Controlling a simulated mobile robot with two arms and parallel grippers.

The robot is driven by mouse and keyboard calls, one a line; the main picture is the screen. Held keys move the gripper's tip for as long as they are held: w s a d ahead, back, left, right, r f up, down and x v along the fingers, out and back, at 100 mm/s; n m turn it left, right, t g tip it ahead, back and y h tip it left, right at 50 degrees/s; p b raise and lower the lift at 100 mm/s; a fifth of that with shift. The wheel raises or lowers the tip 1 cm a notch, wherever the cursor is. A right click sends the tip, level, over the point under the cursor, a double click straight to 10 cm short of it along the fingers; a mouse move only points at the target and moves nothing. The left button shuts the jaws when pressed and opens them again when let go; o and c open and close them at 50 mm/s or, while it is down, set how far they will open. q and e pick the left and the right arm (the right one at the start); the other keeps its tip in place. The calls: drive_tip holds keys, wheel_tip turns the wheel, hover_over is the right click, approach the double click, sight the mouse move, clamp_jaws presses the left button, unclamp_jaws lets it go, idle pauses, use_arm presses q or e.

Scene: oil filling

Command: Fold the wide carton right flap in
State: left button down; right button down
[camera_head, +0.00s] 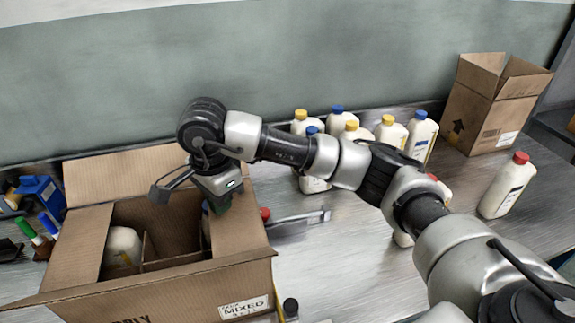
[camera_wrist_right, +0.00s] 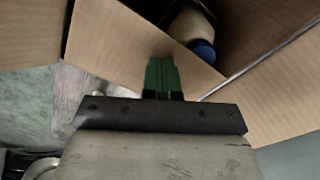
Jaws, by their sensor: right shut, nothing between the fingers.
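The wide carton (camera_head: 245,288) stands open at the lower left of the head view, with a white bottle (camera_head: 122,246) and cardboard dividers inside. Its right flap (camera_head: 238,228) slants along the right side of the opening. My right gripper (camera_head: 218,204) is shut and empty, pointing down at this flap's far end. In the right wrist view the green fingers (camera_wrist_right: 162,76) lie in front of a cardboard panel (camera_wrist_right: 118,50); contact is unclear. A blue-capped bottle (camera_wrist_right: 196,38) shows in the carton beyond. My left gripper is out of view.
The carton's back flap (camera_head: 115,175) stands up behind the opening. Several white bottles (camera_head: 390,132) stand behind my right arm. A red-capped bottle (camera_head: 507,187) and a smaller open carton (camera_head: 490,108) are at right. The table front (camera_head: 345,275) is clear.

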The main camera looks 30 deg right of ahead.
wheel_tip(320, 180, up, 10)
drive_tip(key=p, duration=0.3)
drive_tip(key=shift+p, duration=0.4)
drive_tip(key=shift+f, duration=0.15)
